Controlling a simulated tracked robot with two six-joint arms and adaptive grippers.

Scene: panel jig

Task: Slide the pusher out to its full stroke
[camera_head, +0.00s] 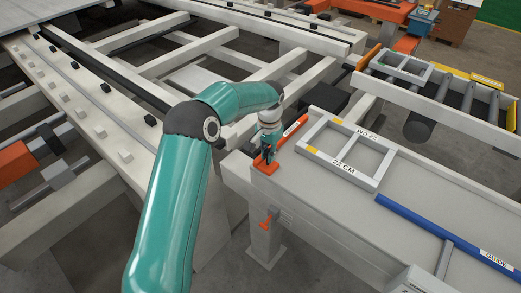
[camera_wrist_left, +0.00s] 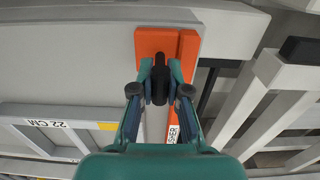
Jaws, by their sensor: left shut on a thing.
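The orange pusher (camera_head: 262,169) is at the near left end of the grey bench, with its long arm running back along the bench edge. In the left wrist view the pusher (camera_wrist_left: 153,39) shows an orange plate and bar with a partly hidden white label ending in "SHER". A black upright handle (camera_wrist_left: 160,82) stands on it. My left gripper (camera_head: 268,155) is down at the pusher. In the left wrist view my left gripper (camera_wrist_left: 161,72) is shut with its fingers on either side of the black handle. My right gripper is not in view.
A grey frame marked 22 CM (camera_head: 344,168) lies on the bench, right of the pusher. A blue guide bar (camera_head: 440,229) lies further right. A roller conveyor (camera_head: 440,95) with another frame is behind. The bench (camera_head: 330,210) is bare in front of the 22 CM frame.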

